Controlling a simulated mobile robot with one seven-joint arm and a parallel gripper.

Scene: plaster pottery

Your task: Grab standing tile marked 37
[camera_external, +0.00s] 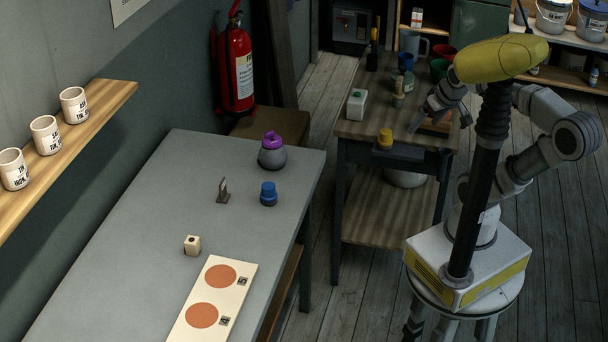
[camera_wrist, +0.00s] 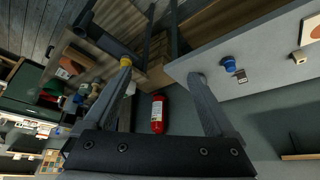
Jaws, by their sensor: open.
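A small standing tile (camera_external: 223,188) sits upright in a dark stand on the grey table (camera_external: 150,220). Its marking is too small to read. In the wrist view what looks like the same tile (camera_wrist: 241,76) is right of the right finger, beside a blue-topped pot. My gripper (camera_external: 424,122) is over the wooden bench, well right of the tile and apart from it. In the wrist view my gripper (camera_wrist: 160,69) has its fingers spread wide with nothing held between them.
A blue-lidded pot (camera_external: 268,194) and a purple-topped grey jar (camera_external: 272,152) stand near the tile. A beige block (camera_external: 192,245) and a board with orange circles (camera_external: 240,272) lie nearer. The wooden bench (camera_external: 365,132) holds several items. A floor gap separates bench and table.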

